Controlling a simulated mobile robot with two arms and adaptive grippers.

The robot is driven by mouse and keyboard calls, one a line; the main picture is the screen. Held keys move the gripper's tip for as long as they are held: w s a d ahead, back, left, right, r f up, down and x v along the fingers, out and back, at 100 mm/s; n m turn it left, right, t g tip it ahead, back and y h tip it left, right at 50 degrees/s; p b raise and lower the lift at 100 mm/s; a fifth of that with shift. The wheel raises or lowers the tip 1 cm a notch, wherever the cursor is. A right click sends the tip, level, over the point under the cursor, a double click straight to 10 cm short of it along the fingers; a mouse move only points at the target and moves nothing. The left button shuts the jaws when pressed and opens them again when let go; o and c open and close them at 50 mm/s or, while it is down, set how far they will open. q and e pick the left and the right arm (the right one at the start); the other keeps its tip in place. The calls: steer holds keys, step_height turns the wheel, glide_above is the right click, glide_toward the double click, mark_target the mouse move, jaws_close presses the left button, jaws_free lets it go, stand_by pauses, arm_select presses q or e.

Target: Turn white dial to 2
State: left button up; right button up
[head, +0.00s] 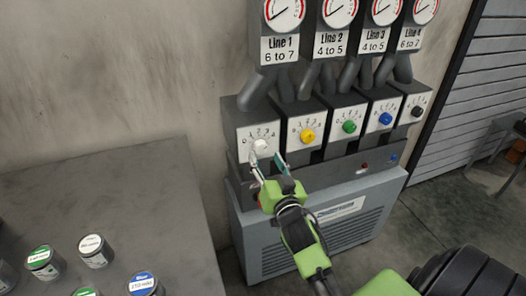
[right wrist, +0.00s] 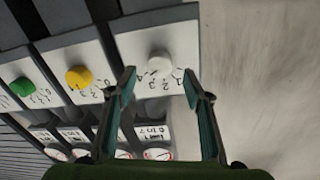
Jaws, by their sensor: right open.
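The white dial (head: 261,146) is the leftmost in a row of dials, on a white plate with printed numbers around it. My right gripper (head: 267,162) is open just below and in front of this dial. In the right wrist view the white dial (right wrist: 160,63) shows just beyond and between the open fingertips (right wrist: 160,78), with a gap to each finger. I cannot read the dial's pointer setting. My left gripper is not in view.
Yellow (head: 307,136), green (head: 349,126), blue (head: 385,118) and black (head: 417,111) dials stand to the right. Gauges labelled Line 1 to Line 4 hang above. Paint cans (head: 95,250) stand on a grey table (head: 110,190) at left.

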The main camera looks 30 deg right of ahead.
mark_target(262, 150)
steer(key=shift+x, duration=1.8)
steer(key=c, duration=1.1)
steer(key=shift+n, duration=0.3)
steer(key=n+p, duration=0.1)
steer(key=n, duration=1)
steer(key=shift+f+t, duration=0.1)
steer(key=shift+t, duration=0.3)
steer(key=shift+n, duration=0.4)
